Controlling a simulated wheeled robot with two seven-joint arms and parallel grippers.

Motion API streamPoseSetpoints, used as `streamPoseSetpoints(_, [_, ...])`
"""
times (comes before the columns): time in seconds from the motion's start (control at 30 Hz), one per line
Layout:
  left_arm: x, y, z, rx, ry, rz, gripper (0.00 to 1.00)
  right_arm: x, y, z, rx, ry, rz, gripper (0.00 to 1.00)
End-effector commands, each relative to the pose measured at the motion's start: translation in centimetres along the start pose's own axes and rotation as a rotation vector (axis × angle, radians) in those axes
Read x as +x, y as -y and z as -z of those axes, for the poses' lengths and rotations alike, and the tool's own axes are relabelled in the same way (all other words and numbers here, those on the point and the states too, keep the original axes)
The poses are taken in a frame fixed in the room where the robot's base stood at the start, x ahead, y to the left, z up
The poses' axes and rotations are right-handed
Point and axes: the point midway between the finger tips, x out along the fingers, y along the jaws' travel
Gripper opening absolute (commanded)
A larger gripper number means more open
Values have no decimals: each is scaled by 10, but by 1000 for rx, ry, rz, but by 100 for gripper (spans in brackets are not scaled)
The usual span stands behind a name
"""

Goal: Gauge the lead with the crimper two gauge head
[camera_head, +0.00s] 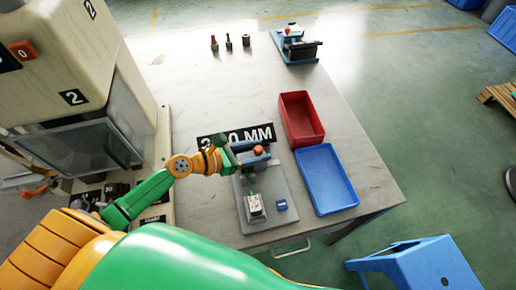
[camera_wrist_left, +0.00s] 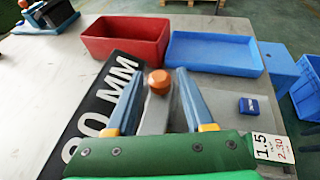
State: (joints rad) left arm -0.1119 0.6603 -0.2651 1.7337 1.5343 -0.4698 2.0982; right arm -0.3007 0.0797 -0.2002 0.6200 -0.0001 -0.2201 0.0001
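My left gripper (camera_head: 247,153) is over the far end of a grey gauge plate (camera_head: 283,221). In the left wrist view its two blue-grey fingers (camera_wrist_left: 158,75) stand apart, with an orange-brown knob (camera_wrist_left: 159,82) on a grey post or lever between them. Small gaps show on both sides of the knob. The knob also shows in the head view (camera_head: 258,150). A white-labelled block (camera_head: 256,205) sits on the plate; its label (camera_wrist_left: 273,147) reads 1.5 and 2.30. A small blue block (camera_head: 281,204) lies beside it. I cannot make out the lead. My right gripper is not in view.
A black MM sign (camera_head: 262,133) lies beyond the plate, partly hidden by my arm. A red bin (camera_head: 318,134) and a blue tray (camera_head: 352,204) stand to the right. A machine (camera_head: 115,55) stands left. A blue-based device (camera_head: 297,61) is far back. The middle of the table is clear.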

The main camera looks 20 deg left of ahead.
Motion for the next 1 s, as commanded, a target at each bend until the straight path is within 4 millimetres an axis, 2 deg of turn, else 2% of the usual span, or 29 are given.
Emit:
streamPoseSetpoints(0.37, [-4,-1,-1,0,4,-3,62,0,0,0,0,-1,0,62])
streamPoseSetpoints(0.7, [-59,-1,2,-2,2,-2,62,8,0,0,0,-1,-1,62])
streamPoseSetpoints(0.83, [-70,-1,1,-2,2,-2,62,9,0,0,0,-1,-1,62])
streamPoseSetpoints(1.0, [-72,-1,-1,0,4,-2,62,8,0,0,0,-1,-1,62])
